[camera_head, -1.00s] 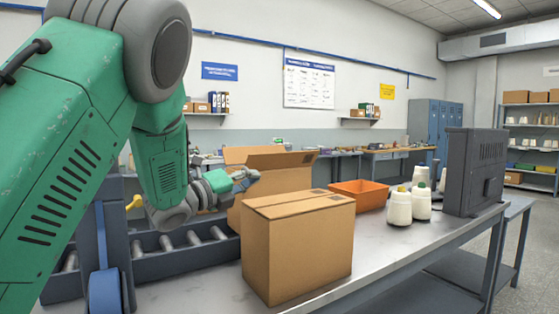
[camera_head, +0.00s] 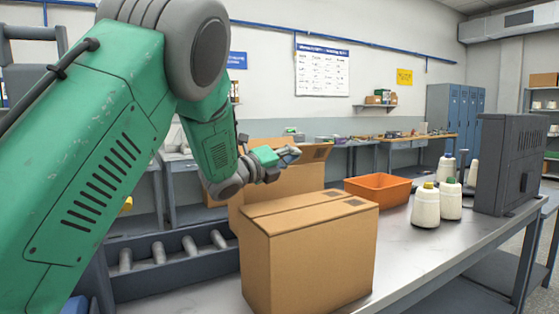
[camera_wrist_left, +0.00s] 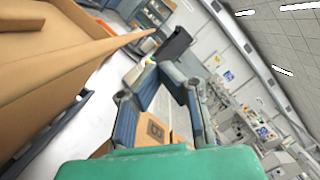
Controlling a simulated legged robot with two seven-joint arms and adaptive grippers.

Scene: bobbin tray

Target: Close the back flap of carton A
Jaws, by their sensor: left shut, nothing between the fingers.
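An open brown carton (camera_head: 300,180) stands behind a closed carton in the head view. A flap (camera_head: 318,153) of it sticks up at its far side; the closed carton and my arm hide much of the rest. I cannot read which carton is A. My left gripper (camera_head: 287,156) is shut and empty, in front of the raised flap in the picture; I cannot tell whether it touches. In the left wrist view, large carton panels (camera_wrist_left: 60,75) fill the left side, beside the gripper fingers. My right gripper is not in view.
The closed carton (camera_head: 310,250) stands at the front of the metal table (camera_head: 405,245). An orange bin (camera_head: 378,188), white bobbins (camera_head: 426,207) and a dark monitor-like box (camera_head: 507,165) stand to the right. A roller conveyor (camera_head: 170,260) runs at the left.

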